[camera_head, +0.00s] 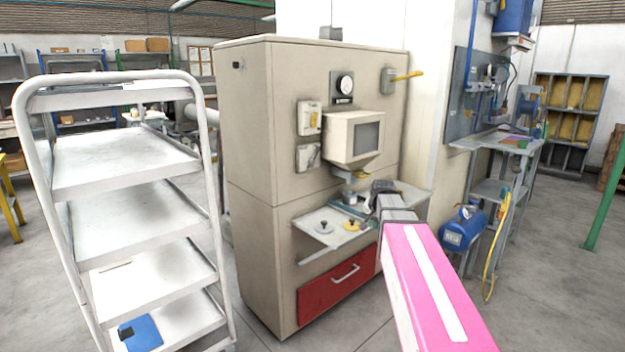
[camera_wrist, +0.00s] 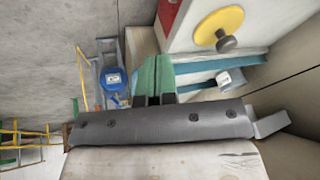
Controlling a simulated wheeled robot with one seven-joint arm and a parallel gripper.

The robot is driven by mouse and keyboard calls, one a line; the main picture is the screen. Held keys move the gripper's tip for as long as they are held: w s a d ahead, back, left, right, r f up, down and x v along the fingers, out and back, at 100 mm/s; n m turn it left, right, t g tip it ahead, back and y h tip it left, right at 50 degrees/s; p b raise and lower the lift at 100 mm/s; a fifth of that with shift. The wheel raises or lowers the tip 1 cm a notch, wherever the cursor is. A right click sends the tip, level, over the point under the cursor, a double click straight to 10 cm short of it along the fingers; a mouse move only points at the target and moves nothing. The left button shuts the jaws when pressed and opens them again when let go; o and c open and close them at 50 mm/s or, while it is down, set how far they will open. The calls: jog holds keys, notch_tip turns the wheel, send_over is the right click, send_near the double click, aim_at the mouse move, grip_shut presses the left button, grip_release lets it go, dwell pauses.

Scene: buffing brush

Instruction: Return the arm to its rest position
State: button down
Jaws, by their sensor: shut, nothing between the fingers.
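My pink arm reaches from the lower right toward the beige machine (camera_head: 245,130). My gripper (camera_head: 380,188) is at the arm's far end, in front of the machine and over the right part of its work shelf (camera_head: 316,240). In the wrist view the short dark fingers (camera_wrist: 154,99) are shut and empty. A green block-like thing (camera_wrist: 152,75) shows just beyond them; I cannot tell whether it touches them. The arm is still extended out over the shelf.
A yellow disc with a knob (camera_wrist: 219,25) lies on the shelf, near a red drawer (camera_head: 338,285). A white rack (camera_head: 125,160) stands at left. A blue tank (camera_head: 463,228) and a workbench (camera_head: 497,143) stand at right. Open floor (camera_head: 560,270) lies at far right.

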jog(key=s+a+f+n+g, duration=0.2)
jog(key=s+f, duration=0.8)
jog(key=s, duration=0.1)
jog(key=s+a+f+n+g, duration=0.2)
jog(key=s+f+n, duration=0.1)
jog(key=s+f, duration=0.6)
jog(key=shift+s+a+f+g, duration=0.4)
jog(key=shift+s, duration=0.75)
jog(key=c, duration=1.8)
grip_release()
